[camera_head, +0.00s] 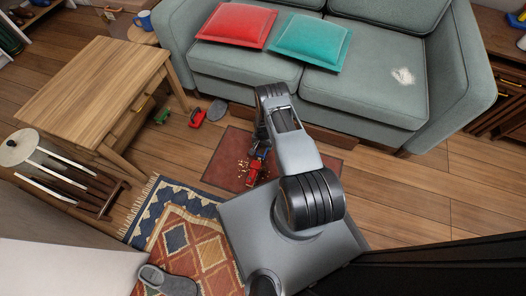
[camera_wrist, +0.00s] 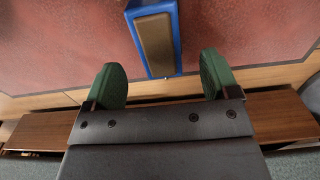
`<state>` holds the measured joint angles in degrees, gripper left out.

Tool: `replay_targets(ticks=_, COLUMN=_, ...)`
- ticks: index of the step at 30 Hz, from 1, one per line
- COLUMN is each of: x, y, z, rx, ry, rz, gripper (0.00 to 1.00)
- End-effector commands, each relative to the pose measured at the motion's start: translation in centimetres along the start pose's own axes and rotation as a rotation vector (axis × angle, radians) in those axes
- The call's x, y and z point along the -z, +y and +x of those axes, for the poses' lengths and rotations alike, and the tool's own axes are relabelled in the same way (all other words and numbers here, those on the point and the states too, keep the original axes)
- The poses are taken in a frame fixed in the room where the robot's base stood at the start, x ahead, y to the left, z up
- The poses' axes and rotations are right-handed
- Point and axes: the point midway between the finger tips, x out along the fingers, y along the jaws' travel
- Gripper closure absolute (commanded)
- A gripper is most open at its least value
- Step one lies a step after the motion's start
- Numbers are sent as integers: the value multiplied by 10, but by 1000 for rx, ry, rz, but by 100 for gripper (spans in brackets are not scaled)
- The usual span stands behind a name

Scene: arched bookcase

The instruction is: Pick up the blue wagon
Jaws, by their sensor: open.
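The blue wagon (camera_wrist: 176,46) shows in the wrist view at the top centre, a blue-rimmed box with a brown inside, over the red mat. My gripper (camera_wrist: 165,78) is open, with its two green-padded fingers apart. The wagon's near end lies between the fingertips in that view, and I see no contact. In the head view the wagon (camera_head: 263,151) is a small patch of blue beside my arm, mostly hidden by it. A red toy piece (camera_head: 254,168) lies just below it on the mat.
The red mat (camera_head: 222,167) lies in front of the grey-green sofa (camera_head: 350,92). A red toy (camera_head: 197,117) and a green toy (camera_head: 163,114) lie on the floor near the wooden table (camera_head: 95,85). A patterned rug (camera_head: 185,235) is at lower left. Bare floor is right of my arm.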

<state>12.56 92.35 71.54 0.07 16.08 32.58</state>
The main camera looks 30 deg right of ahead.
Motion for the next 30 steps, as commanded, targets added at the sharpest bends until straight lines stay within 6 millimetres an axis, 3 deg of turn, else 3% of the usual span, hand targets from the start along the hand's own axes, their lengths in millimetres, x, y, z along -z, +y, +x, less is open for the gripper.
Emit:
replay_targets(ticks=9, x=0, y=2, z=44, rx=-1, ry=-2, rz=0, gripper=19)
replay_targets(ticks=30, x=1, y=1, z=48, rx=0, ry=-1, rz=0, gripper=19)
